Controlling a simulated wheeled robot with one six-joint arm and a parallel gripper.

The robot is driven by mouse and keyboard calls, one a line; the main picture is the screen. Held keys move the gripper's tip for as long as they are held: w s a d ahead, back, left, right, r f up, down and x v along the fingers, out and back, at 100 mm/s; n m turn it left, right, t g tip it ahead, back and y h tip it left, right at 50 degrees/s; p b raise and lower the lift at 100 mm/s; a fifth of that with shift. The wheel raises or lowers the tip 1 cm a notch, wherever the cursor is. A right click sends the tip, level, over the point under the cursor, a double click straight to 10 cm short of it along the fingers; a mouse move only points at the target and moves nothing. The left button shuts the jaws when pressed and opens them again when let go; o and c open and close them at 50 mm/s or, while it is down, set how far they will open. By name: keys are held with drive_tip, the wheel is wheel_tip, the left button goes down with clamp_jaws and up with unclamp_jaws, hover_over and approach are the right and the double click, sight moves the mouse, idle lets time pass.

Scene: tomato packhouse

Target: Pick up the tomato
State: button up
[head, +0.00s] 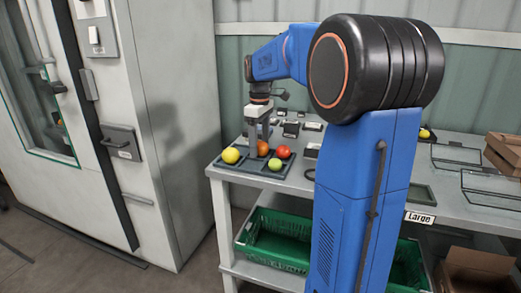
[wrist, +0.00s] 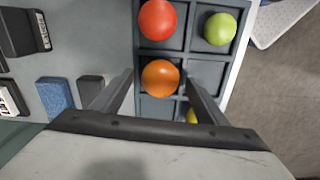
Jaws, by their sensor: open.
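An orange tomato (wrist: 161,79) sits in a compartment of the dark grey tray (wrist: 205,74), between my open fingers. My gripper (wrist: 158,88) points down over it with a finger on either side; I cannot tell if they touch it. In the head view the orange tomato (head: 263,148) shows beside my gripper (head: 258,138). A red tomato (wrist: 158,20) lies in the compartment ahead of it. A green tomato (wrist: 220,29) is at the upper right, and a yellow tomato (wrist: 192,116) is mostly hidden behind the right finger.
The tray stands near the left end of the grey bench (head: 450,208). Several small dark items and a blue block (wrist: 55,95) lie left of the tray. A green crate (head: 275,240) sits on the shelf below. A large pale cabinet (head: 165,130) stands at the left.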

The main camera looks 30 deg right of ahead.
drive_tip(key=shift+c, duration=0.6)
drive_tip(key=c, duration=0.7)
